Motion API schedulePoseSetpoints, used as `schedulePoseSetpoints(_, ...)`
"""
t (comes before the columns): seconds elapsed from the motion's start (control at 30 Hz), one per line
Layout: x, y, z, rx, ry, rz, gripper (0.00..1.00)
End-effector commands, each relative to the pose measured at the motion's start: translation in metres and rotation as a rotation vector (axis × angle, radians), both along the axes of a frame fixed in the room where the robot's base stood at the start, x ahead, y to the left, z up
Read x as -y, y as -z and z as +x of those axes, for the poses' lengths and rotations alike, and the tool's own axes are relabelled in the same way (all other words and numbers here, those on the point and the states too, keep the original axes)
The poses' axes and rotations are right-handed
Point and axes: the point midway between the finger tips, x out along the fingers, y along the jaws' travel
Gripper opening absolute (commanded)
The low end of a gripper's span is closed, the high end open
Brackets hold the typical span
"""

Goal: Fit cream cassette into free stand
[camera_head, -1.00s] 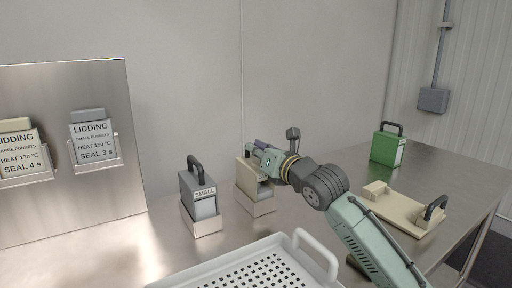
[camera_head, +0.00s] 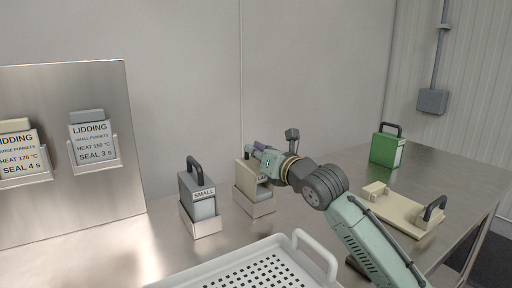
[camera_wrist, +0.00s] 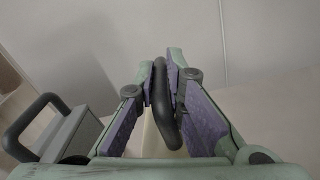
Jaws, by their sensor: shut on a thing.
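The cream cassette (camera_head: 247,171) stands upright in a metal stand (camera_head: 255,204) near the middle of the table in the head view. My gripper (camera_head: 254,156) is shut on its dark handle (camera_wrist: 166,110), which lies between the purple pads in the wrist view. The cassette's lower part is inside the stand walls; whether it is fully seated I cannot tell. Only a little of its cream body (camera_wrist: 152,140) shows below the handle in the wrist view.
A grey cassette marked SMALL (camera_head: 199,192) stands in another stand (camera_head: 202,227) just left. A perforated white tray (camera_head: 220,268) lies in front. A green cassette (camera_head: 388,149) and a cream plate with a handle (camera_head: 402,212) are at right. A sign panel (camera_head: 90,190) stands left.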

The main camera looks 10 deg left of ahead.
Motion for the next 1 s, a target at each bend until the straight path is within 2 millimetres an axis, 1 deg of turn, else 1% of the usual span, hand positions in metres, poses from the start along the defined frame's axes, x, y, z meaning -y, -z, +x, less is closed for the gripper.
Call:
schedulePoseSetpoints(0.03, -0.011, 0.019, 0.004, -0.030, -0.014, 0.000, 0.00)
schedulePoseSetpoints(0.07, -0.011, 0.019, 0.004, -0.030, -0.014, 0.000, 0.00)
schedulePoseSetpoints(0.1, -0.011, 0.018, 0.004, -0.030, -0.014, 0.000, 0.10)
schedulePoseSetpoints(0.43, -0.011, 0.018, 0.004, -0.030, -0.014, 0.001, 0.32)
schedulePoseSetpoints(0.77, -0.011, 0.019, 0.004, -0.031, -0.013, 0.001, 0.33)
schedulePoseSetpoints(0.87, -0.007, 0.017, 0.000, -0.029, -0.013, 0.002, 0.33)
schedulePoseSetpoints(1.0, 0.006, 0.013, -0.012, -0.022, -0.010, 0.002, 0.33)
